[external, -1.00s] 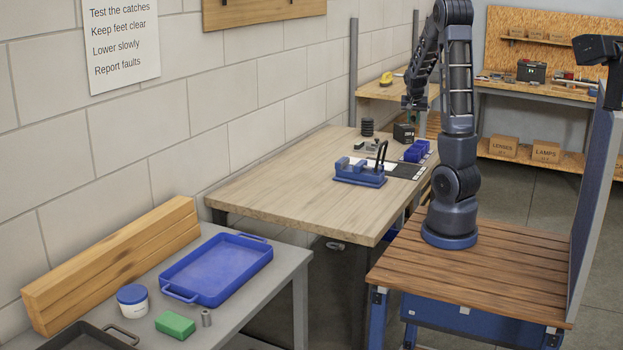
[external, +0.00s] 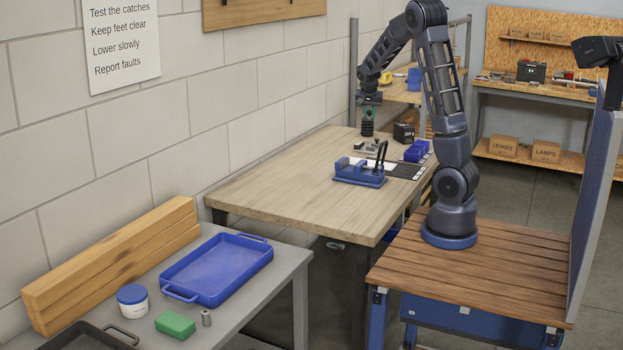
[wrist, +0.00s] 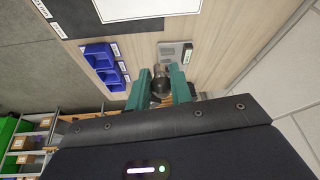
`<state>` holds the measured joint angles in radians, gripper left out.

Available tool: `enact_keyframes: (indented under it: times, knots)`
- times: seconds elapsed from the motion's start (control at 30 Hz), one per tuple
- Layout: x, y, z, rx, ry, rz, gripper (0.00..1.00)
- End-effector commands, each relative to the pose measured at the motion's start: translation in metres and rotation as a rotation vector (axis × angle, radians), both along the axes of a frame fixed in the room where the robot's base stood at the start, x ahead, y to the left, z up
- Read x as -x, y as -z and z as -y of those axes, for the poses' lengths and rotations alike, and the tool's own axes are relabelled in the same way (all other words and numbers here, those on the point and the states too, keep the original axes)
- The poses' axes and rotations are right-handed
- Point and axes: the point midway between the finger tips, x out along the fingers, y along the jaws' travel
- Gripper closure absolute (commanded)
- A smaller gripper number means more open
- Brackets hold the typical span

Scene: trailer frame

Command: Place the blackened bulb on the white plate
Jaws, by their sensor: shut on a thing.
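My gripper (wrist: 160,84) has green fingers and is shut on the blackened bulb (wrist: 160,90), a dark round thing with a greyish metal part, between the fingertips. In the external view my gripper (external: 368,113) is over the far left part of the wooden bench, and the bulb is too small to make out there. A flat white plate (wrist: 130,9) with a dark border shows at the top of the wrist view, apart from the bulb. In the external view a white patch (external: 388,167) beside the blue clamp seems to be the same plate, partly hidden.
A grey fixture (wrist: 174,51), blue bins (external: 416,151), a black box (external: 403,132) and a blue toggle clamp (external: 360,172) are also there. The near bench top (external: 280,190) is clear. The wall runs along the left.

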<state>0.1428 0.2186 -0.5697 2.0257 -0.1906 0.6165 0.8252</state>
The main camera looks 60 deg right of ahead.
Motion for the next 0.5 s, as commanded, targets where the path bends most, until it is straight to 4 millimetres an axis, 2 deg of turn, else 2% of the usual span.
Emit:
enact_keyframes:
  times: [0.17, 0.5]
  knots:
    - [0.0, 0.029, -0.001, -0.002, 0.003, -0.005, 0.91]
    - [0.001, 0.104, 0.0, -0.002, 0.003, -0.005, 0.91]
